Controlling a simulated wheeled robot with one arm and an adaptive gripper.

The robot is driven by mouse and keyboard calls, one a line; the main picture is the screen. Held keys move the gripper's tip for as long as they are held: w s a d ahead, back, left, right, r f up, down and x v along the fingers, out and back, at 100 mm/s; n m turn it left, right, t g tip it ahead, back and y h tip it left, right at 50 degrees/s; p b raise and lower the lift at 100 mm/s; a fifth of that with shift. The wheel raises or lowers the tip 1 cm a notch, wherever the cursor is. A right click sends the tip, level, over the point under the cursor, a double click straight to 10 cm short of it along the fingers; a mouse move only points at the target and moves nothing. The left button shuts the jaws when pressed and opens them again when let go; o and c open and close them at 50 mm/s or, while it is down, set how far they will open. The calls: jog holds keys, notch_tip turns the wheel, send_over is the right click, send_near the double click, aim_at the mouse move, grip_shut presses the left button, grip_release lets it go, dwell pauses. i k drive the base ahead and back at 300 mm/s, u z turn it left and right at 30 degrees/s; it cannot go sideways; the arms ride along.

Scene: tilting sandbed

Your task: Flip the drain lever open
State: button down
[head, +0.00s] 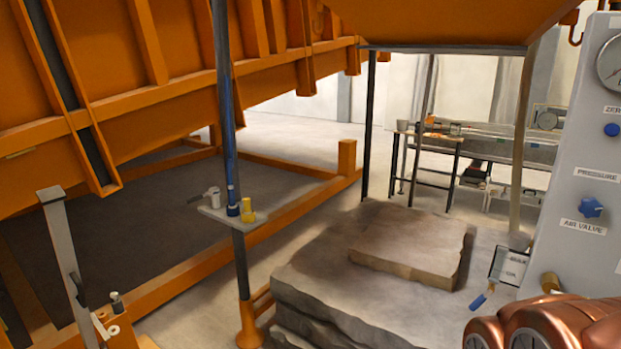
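A small lever with a blue grip (482,298) sticks out low at the left side of the grey control panel (570,190), beside a brass fitting (551,284). It may be the drain lever, but no readable label confirms this. A small white valve-like fitting (106,328) sits at the lower left, by a grey post (62,245). A copper-coloured rounded part (545,325) fills the bottom right corner, close below the blue grip. It looks like part of my arm or gripper. No fingertips show, and I see no contact with the lever.
Layered rock slabs (410,245) stand in the middle. A blue-and-dark post (229,130) carries a small shelf (222,214) with fittings on it. The orange sandbed frame (150,90) hangs over the left. A workbench (428,137) stands behind. Bare floor shows at back.

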aim_at(479, 301)
jog(key=u, duration=0.6)
jog(key=i, duration=0.75)
jog(key=u, duration=0.4)
